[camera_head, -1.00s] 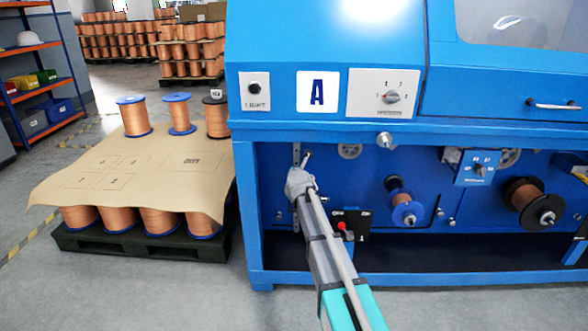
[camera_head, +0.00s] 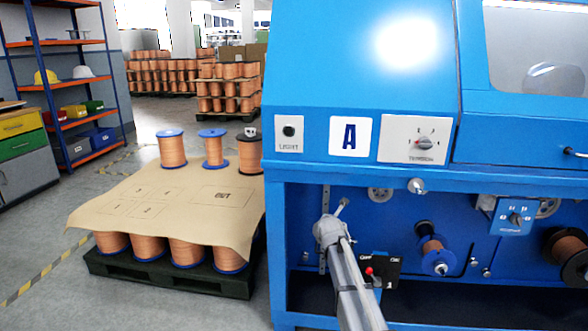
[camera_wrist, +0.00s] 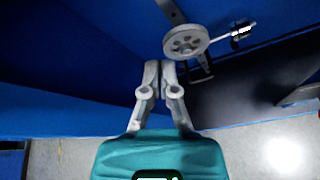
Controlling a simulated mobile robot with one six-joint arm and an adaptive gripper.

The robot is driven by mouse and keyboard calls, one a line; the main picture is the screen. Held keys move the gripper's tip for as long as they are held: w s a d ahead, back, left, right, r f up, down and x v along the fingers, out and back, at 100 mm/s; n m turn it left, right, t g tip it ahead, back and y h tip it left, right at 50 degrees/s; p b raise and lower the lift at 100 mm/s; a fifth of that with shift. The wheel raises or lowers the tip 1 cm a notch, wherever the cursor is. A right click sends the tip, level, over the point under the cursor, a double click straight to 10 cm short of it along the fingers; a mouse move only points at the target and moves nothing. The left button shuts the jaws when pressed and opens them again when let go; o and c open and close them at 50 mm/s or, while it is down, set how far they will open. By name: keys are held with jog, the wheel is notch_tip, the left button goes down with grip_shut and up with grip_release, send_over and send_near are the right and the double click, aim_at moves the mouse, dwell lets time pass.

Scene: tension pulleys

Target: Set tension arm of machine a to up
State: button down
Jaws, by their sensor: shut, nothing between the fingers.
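Machine A, blue with an "A" plate (camera_head: 350,136), fills the right of the head view. Its open lower bay holds my grey arm end (camera_head: 330,232), near a slotted upright bar (camera_head: 324,197). A pale rod sticks up beside my arm end; I cannot tell whether it belongs to the tension arm. In the wrist view a grey spoked pulley wheel (camera_wrist: 186,41) with a thin rod running right lies just beyond my fingertips. My gripper (camera_wrist: 160,64) is shut and empty, its tips close below the wheel; contact is unclear. My fingers are not clear in the head view.
A tension dial (camera_head: 423,142) and a light switch (camera_head: 289,132) sit on the front panel. A red-knobbed black box (camera_head: 378,271) and a blue-flanged spool (camera_head: 433,250) are right of my arm. A pallet of spools (camera_head: 170,250) stands left; floor before it is clear.

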jog(key=s+d+f+m+g+p, duration=0.1)
jog(key=s+f+m+g, duration=0.3)
jog(key=s+m, duration=0.75)
jog(key=s+f+m+g+y+p, duration=0.15)
jog(key=s+m+g, duration=0.5)
jog(key=s, duration=0.85)
jog(key=s+d+f+m+g+h, duration=0.1)
jog(key=s+f+m+g, duration=0.25)
jog(key=s+m, duration=0.9)
notch_tip(320, 180, up, 38)
jog(key=s+n+p, duration=0.1)
jog(key=p, duration=3.7)
jog(key=shift+s, duration=0.3)
jog(key=shift+s+f+n+y, duration=0.1)
jog(key=shift+f+n+y, duration=0.1)
jog(key=shift+n+y, duration=0.05)
